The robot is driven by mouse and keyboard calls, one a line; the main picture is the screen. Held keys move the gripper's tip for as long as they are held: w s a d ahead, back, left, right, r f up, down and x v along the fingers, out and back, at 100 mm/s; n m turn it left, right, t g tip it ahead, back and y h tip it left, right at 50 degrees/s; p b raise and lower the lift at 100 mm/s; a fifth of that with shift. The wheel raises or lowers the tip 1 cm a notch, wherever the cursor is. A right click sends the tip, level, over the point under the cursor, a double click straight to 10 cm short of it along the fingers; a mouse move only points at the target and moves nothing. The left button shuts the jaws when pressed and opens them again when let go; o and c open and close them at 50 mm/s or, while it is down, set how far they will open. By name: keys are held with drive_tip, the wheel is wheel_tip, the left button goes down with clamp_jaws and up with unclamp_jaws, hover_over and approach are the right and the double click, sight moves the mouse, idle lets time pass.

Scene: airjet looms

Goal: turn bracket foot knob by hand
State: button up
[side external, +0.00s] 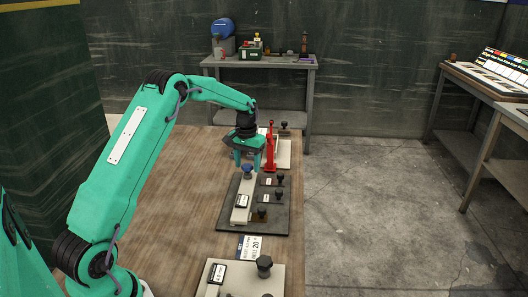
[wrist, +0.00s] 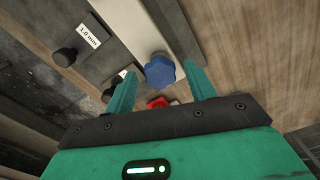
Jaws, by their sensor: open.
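A blue lobed knob (side external: 248,169) stands at the far end of a pale bar (side external: 241,205) on a dark plate (side external: 270,224). The blue knob also shows in the wrist view (wrist: 160,71), roughly centred at the level of the fingertips. My gripper (side external: 247,161) points down over the blue knob with its fingers apart. In the wrist view the fingers (wrist: 160,78) lie on either side of the knob, with gaps to both. Whether the tips reach down around the knob, I cannot tell. No label on the knob is visible.
Black knobs (side external: 280,178) with a white tag stand right of the bar; one shows in the wrist view (wrist: 66,56). A nearer plate (side external: 240,280) carries a black knob (side external: 264,265).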

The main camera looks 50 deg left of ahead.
drive_tip(key=shift+r, duration=0.15)
drive_tip(key=shift+r, duration=2.85)
drive_tip(key=shift+r, duration=0.1)
wheel_tip(320, 180, up, 8)
drive_tip(key=shift+f, duration=0.2)
